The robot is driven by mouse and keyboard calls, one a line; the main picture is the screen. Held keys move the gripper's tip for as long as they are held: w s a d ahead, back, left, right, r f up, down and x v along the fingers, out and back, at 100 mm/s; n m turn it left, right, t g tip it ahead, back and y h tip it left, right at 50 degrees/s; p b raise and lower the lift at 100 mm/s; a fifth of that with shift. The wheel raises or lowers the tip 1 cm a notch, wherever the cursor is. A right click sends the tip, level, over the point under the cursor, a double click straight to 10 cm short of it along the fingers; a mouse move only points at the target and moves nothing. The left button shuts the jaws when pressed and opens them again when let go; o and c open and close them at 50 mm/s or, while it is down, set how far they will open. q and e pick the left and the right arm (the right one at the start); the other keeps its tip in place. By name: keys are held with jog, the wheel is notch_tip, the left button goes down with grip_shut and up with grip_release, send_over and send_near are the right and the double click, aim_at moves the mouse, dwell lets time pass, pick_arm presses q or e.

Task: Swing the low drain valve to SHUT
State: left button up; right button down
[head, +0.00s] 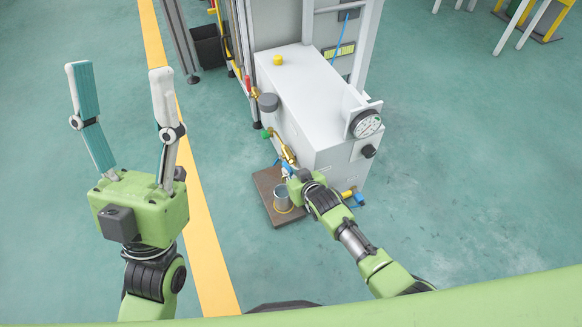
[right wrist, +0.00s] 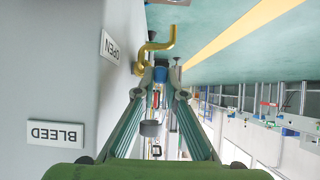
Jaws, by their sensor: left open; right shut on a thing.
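The low drain valve shows as a brass-yellow bent pipe (right wrist: 158,45) on the grey cabinet's side in the right wrist view. A blue part (right wrist: 175,74), seemingly its handle, sits between the fingertips of my right gripper (right wrist: 160,82), which is shut on it. An OPEN plate (right wrist: 110,46) is beside the pipe; no SHUT plate is in view. In the head view, my right gripper (head: 289,173) is low at the cabinet's near left side, and my own arm hides much of the valve. My left gripper (head: 124,115) is open, empty and raised, away from the cabinet.
The grey cabinet (head: 300,90) carries a round gauge (head: 366,124) and a brass fitting with a green handle (head: 267,133). A metal cup (head: 282,201) stands on a brown tray (head: 268,182) below. A BLEED plate (right wrist: 56,134) is nearby. Floor to the left is clear.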

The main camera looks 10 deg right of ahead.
jog(key=shift+r+p, duration=0.3)
jog(key=shift+p, duration=0.25)
jog(key=shift+f+g, duration=0.1)
jog(key=shift+g, duration=0.2)
pick_arm(q)
jog(key=w+g, duration=0.1)
jog(key=w+f, duration=0.1)
jog(key=w, duration=0.1)
jog(key=w+d+g, duration=0.1)
jog(key=shift+w+f+g+y, duration=0.2)
jog(key=shift+f+g+y, duration=0.1)
jog(key=shift+f+y, duration=0.1)
pick_arm(e)
jog(key=c, duration=2.1)
grip_release()
jog(key=v, duration=1.2)
jog(key=shift+a, duration=0.1)
